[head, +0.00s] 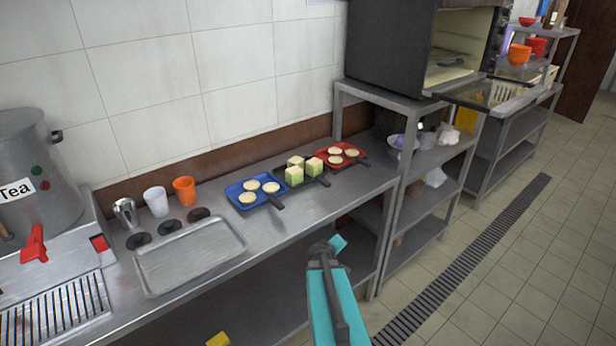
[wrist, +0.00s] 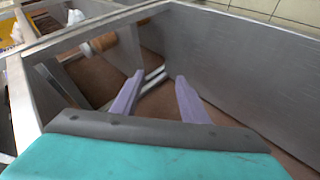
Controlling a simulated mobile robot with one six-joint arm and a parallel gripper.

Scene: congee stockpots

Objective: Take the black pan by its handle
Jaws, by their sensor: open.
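The black pan (head: 321,181) lies on the steel counter in the head view, between a blue pan and a red pan. Several green-and-white cubes (head: 294,175) sit on it and hide most of its surface. Its short dark handle points toward the lower right, toward the counter's front edge. My gripper (wrist: 158,92) is open and empty, its two purple fingers apart. In the head view my teal arm is in front of the counter, to the lower right of the pan and apart from it. The wrist view does not show the pan.
The blue pan (head: 235,193) and the red pan (head: 324,152), both holding pale round cakes, flank the black pan closely. A tray (head: 190,255), cups and a tea urn (head: 35,160) stand to the left. A shelf rack (head: 438,158) stands to the right.

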